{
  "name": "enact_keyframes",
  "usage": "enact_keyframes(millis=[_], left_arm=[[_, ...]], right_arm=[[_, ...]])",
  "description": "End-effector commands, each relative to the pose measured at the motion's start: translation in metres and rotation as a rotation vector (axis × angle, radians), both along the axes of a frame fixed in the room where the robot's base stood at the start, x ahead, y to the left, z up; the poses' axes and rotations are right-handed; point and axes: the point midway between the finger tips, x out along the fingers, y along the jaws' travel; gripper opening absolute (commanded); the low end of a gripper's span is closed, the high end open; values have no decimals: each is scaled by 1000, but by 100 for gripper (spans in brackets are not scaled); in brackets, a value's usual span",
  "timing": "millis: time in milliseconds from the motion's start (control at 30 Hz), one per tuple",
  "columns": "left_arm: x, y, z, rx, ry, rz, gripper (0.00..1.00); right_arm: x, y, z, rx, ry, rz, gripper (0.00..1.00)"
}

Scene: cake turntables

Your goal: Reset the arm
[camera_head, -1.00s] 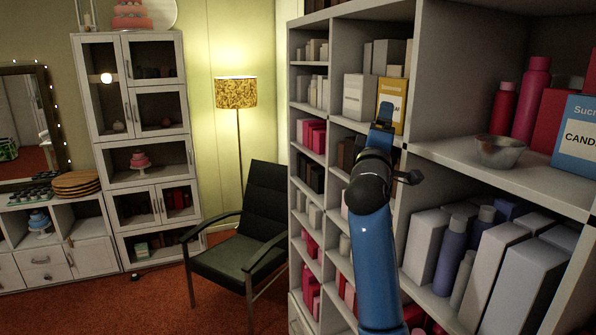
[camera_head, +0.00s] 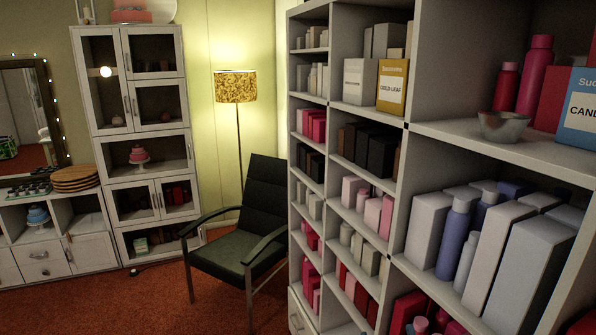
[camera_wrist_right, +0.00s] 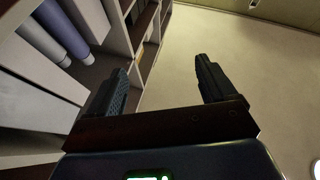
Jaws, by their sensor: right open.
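My right gripper (camera_wrist_right: 165,85) shows in the right wrist view with its two dark fingers spread apart. It is open, and nothing is between the fingers. The shelf unit stands just left of it in that view, and a plain pale surface fills the space beyond. No arm shows in the head view now, so my left gripper is not seen. The gold leaf box (camera_head: 392,86) stands on a shelf with a white box beside it.
A tall shelf unit (camera_head: 480,145) full of boxes and bottles fills the right side. A metal bowl (camera_head: 502,126) sits near a shelf's front edge. A dark armchair (camera_head: 240,245) stands left of the unit, by a floor lamp (camera_head: 236,88). Red carpet (camera_head: 150,305) is clear at lower left.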

Motion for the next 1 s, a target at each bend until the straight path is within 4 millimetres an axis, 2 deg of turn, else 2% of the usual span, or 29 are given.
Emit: enact_keyframes(millis=[33, 300, 500, 600, 767, 1000], left_arm=[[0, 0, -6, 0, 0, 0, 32], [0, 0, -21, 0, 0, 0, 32], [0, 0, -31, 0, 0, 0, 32], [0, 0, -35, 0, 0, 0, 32], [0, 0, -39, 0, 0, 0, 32], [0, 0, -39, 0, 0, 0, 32]], right_arm=[[-20, -4, -20, 32, 29, 10, 85], [-116, -25, -91, 133, 197, 3, 85], [-175, -34, -139, 143, 365, -31, 85], [-197, -36, -159, 141, 435, -44, 85], [-217, -38, -176, 141, 497, -58, 85], [-219, -39, -177, 141, 502, -59, 85]])
